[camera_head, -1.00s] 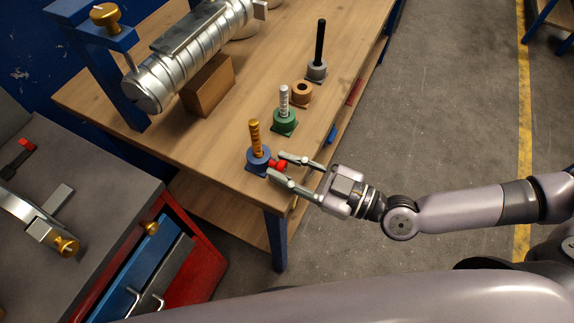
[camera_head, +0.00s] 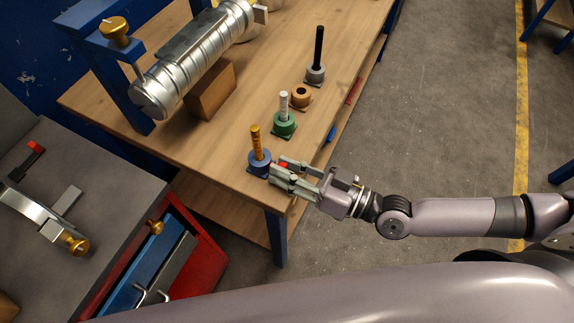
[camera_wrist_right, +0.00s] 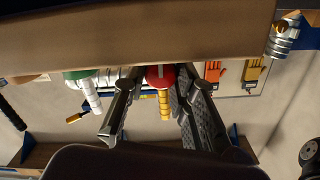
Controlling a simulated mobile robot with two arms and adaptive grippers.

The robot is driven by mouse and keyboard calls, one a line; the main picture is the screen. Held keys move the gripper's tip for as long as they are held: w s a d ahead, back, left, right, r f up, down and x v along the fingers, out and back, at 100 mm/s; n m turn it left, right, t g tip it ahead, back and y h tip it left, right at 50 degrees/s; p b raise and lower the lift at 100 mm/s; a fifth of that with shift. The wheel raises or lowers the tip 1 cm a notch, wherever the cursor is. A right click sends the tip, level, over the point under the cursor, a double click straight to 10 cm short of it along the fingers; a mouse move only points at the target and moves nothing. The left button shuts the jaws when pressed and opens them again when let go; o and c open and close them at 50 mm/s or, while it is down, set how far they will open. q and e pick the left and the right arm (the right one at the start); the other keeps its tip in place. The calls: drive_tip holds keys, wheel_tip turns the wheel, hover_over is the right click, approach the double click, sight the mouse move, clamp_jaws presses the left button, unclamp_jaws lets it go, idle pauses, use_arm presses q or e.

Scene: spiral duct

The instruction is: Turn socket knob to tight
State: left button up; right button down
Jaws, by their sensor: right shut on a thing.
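The blue socket (camera_head: 259,165) stands on the near edge of the wooden table with a gold ribbed rod (camera_head: 256,140) upright in it. Its red knob (camera_head: 283,165) faces my right gripper (camera_head: 280,172) and is mostly hidden behind the fingers. The right gripper is shut on the red knob. In the right wrist view the red knob (camera_wrist_right: 159,76), with a pale mark, shows between the two fingers, and the gold rod (camera_wrist_right: 165,106) appears below it. The knob's exact angle is hard to read. My left gripper is out of view.
Behind stand a green socket (camera_head: 285,125) with a white rod, a brown socket (camera_head: 302,96) and a grey socket (camera_head: 316,73) with a black rod. A silver spiral duct (camera_head: 190,70) and a wooden block (camera_head: 212,92) are at the back left. Floor to the right is clear.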

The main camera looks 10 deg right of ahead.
drive_tip(key=shift+m, duration=0.5)
drive_tip(key=c, duration=1.3)
unclamp_jaws()
drive_tip(key=shift+d, duration=0.1)
drive_tip(key=v, duration=1.2)
